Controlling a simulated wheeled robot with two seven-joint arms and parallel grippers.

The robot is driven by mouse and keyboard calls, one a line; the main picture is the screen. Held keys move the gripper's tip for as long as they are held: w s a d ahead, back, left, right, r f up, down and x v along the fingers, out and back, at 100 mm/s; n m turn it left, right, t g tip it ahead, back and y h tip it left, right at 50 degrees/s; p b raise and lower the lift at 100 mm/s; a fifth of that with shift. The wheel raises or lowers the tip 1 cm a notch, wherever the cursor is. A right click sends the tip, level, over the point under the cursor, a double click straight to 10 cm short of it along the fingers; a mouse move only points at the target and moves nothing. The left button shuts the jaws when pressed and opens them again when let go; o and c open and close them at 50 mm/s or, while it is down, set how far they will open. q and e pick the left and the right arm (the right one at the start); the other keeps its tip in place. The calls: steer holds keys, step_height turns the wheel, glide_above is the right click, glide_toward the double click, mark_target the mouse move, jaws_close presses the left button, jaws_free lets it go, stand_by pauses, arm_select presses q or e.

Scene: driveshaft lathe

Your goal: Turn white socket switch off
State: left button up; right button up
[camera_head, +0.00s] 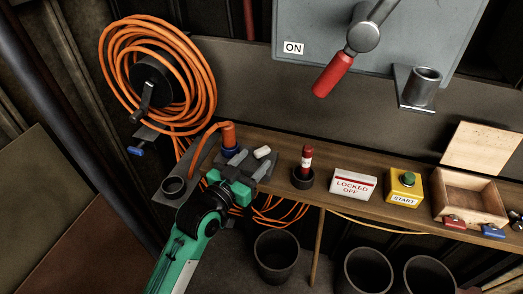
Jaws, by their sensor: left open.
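A small white piece (262,152), which looks like the white socket switch, sits on the left end of the shelf. It is just right of an orange plug (229,134) with a blue collar. My left gripper (253,161) is open, and its grey fingers point up toward the white piece. The piece shows just beyond and between the fingertips; I cannot tell whether they touch it. Which way the switch is set is too small to tell. The fingers partly cover the socket below the plug. My right gripper is not in view.
An orange cable reel (205,75) hangs upper left. An empty dark ring holder (174,187) is left of my gripper. Right along the shelf stand a red-topped cylinder (307,160), a LOCKED OFF sign (353,187), a yellow START box (405,188) and a wooden box (470,186). A red-handled lever (333,75) hangs above.

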mark_target(256, 158)
arm_select(q)
steer(key=shift+x, duration=2.4)
